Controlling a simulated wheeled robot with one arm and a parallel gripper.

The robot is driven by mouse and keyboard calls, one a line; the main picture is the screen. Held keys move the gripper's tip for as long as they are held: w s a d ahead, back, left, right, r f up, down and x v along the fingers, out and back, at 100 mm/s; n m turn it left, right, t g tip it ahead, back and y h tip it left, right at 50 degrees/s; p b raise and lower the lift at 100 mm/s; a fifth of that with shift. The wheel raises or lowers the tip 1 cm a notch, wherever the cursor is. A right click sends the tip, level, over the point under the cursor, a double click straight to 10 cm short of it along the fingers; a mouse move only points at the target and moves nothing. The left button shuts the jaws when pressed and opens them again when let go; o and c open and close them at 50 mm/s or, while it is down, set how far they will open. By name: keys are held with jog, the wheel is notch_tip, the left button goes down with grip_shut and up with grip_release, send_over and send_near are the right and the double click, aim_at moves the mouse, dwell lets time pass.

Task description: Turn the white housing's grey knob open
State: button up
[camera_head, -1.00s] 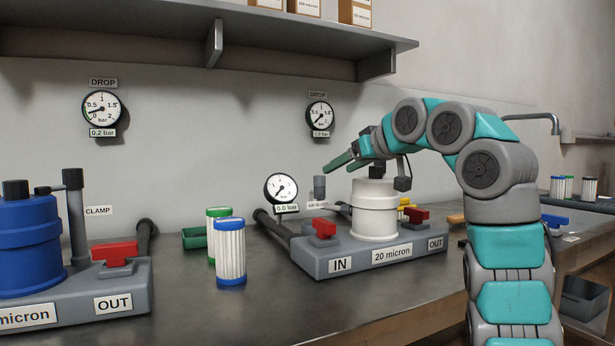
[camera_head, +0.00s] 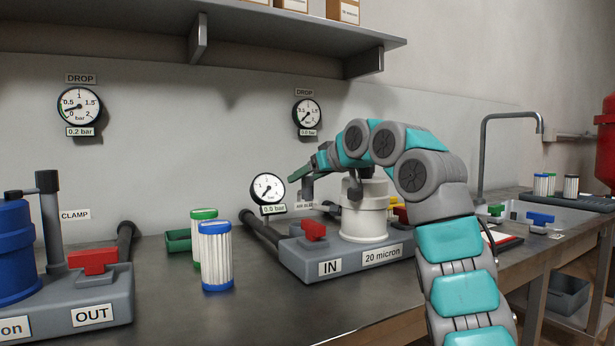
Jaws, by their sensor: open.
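The white housing (camera_head: 362,215) stands upright on a grey base marked IN and 20 micron (camera_head: 345,255). My arm partly hides its top. The small grey knob (camera_head: 307,188) stands just left of the housing, above a small label that looks like AIR BLEED. My gripper (camera_head: 299,174), with green fingers, points left and slightly down at the top of the knob. It is open and holds nothing that I can see. The fingers overlap the knob's upper part in the picture; I cannot tell whether they touch it.
A round gauge (camera_head: 268,189) reading 0.0 bar stands close left of my fingertips. A red handle (camera_head: 313,230) sits on the base's front left. Two filter cartridges (camera_head: 216,255) and a blue housing (camera_head: 15,250) stand further left. A shelf (camera_head: 250,50) hangs above.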

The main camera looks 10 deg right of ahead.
grip_shut()
dwell(0.5)
